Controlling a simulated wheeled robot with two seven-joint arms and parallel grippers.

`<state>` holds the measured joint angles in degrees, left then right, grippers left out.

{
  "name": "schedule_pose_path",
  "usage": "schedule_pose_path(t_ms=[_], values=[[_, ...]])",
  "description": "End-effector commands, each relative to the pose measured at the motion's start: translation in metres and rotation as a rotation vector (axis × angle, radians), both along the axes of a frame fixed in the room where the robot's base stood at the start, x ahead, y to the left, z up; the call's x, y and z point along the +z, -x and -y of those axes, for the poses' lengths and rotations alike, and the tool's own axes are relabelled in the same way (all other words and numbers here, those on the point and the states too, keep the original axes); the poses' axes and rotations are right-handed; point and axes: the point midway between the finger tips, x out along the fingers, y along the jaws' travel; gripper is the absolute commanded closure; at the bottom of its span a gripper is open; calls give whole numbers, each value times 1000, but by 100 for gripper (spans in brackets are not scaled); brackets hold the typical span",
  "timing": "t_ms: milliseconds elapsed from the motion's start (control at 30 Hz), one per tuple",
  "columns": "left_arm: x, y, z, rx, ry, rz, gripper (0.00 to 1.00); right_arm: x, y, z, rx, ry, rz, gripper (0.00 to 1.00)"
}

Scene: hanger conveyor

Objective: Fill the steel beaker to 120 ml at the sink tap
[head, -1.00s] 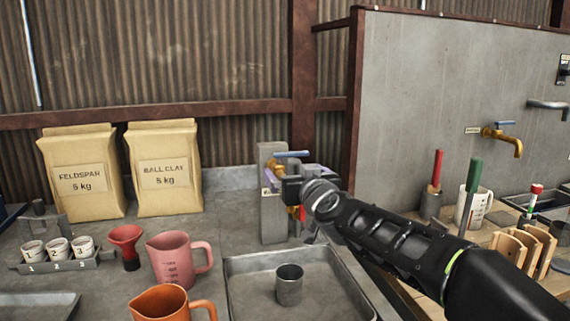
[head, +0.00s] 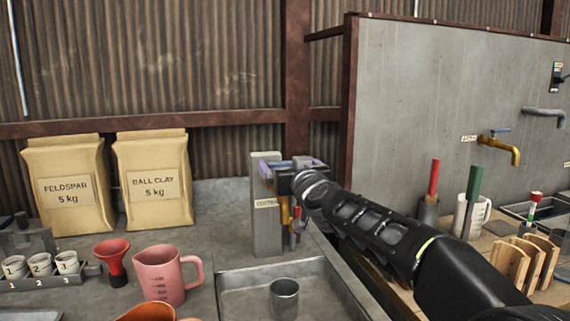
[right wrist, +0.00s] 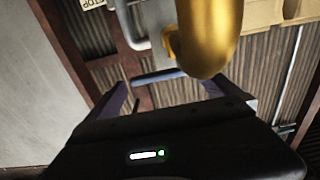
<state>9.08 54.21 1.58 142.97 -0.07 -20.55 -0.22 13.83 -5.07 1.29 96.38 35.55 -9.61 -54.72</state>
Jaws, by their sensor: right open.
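The steel beaker (head: 284,303) stands upright in the shallow sink tray (head: 232,283). I cannot see whether it holds water. A brass tap (head: 285,212) on a grey post (head: 266,220) is behind the tray, mostly hidden by my right gripper (head: 268,172). The gripper is open at the top of the tap. In the right wrist view the brass tap (right wrist: 208,35) is large and close. Its blue lever (right wrist: 158,76) lies across the space between the two purple fingers; I cannot tell whether they touch it. My left gripper is out of view.
A pink jug (head: 160,275), an orange jug (head: 150,313) and a red funnel (head: 112,258) stand left of the tray. Feldspar (head: 68,185) and ball clay (head: 155,180) bags stand behind.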

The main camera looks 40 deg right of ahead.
Motion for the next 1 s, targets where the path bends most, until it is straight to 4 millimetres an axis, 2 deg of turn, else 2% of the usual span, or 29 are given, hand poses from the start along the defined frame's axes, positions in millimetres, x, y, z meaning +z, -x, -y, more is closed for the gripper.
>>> schedule_pose_path(t_ms=[100, 200, 500, 1000], values=[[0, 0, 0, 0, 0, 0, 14, 0, -16, 6, 0, 0, -1, 0], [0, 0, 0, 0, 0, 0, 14, 0, -23, 8, 0, -1, -1, 0], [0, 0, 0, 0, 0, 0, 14, 0, -26, 9, 0, 0, 0, 0], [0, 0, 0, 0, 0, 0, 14, 0, -25, 9, 0, 0, 0, 40]])
